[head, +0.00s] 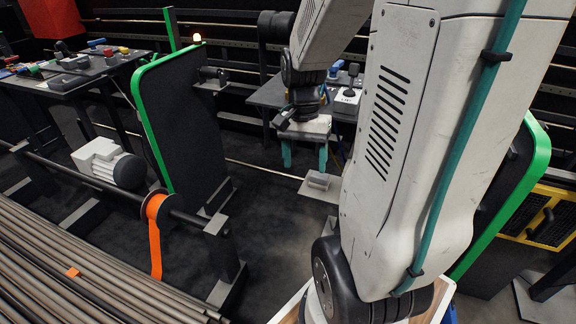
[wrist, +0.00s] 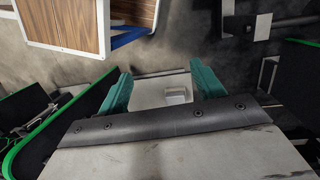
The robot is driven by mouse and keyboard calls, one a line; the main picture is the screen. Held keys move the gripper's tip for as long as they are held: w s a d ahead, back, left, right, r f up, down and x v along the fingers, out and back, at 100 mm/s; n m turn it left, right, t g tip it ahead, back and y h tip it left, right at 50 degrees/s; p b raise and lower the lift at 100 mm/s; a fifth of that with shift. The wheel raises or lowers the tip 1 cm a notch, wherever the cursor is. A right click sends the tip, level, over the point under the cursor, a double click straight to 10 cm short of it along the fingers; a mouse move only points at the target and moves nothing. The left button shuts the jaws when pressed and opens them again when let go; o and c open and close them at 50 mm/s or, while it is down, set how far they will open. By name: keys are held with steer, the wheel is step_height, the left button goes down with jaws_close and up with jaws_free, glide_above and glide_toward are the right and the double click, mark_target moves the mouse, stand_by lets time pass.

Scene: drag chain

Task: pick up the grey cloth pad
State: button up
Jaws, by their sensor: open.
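The grey pad (head: 318,181) is a small block lying on a light grey plate (head: 322,194) in the middle of the head view. In the wrist view the pad (wrist: 178,95) looks pale and lies on the plate (wrist: 146,95), between my two green fingers and nearer the right one. My gripper (head: 304,160) points down and is open and empty. In the head view its green fingers show just above and left of the pad, apart from it. The wrist view shows my gripper (wrist: 160,72) with its fingers spread wide. The exact height gap cannot be told.
A black panel with a green rim (head: 182,120) stands left of the plate. Another green-rimmed panel (head: 520,190) stands right, partly behind my arm. A table with tools (head: 270,94) is behind. Long tubes (head: 80,270) and an orange strap roll (head: 156,208) are at left.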

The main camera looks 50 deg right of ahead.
mark_target(320, 176)
steer(key=w+d+f+m, duration=0.1)
steer(key=d+f+m, duration=0.2)
steer(key=d+m, duration=0.1)
steer(key=w+d+f+m+t, duration=0.1)
steer(key=d+f+m, duration=0.2)
steer(key=m, duration=0.3)
steer(key=w+d+f+m, duration=0.2)
steer(key=d+f+m, duration=0.1)
steer(key=d+m, duration=0.2)
steer(key=shift+d+f+h, duration=0.1)
steer(key=shift+d+h, duration=0.3)
steer(key=shift+w+d+m+t, duration=0.25)
steer(key=shift+w+m+t, duration=0.05)
steer(key=shift+m, duration=0.5)
steer(key=shift+w+d+m, duration=0.1)
steer(key=shift+w+m, duration=0.05)
steer(key=shift+m, duration=0.55)
step_height(320, 176, down, 8)
steer(key=shift+r, duration=0.2)
steer(key=c, duration=1.2)
steer(key=shift+o, duration=0.2)
steer(key=shift+r, duration=0.1)
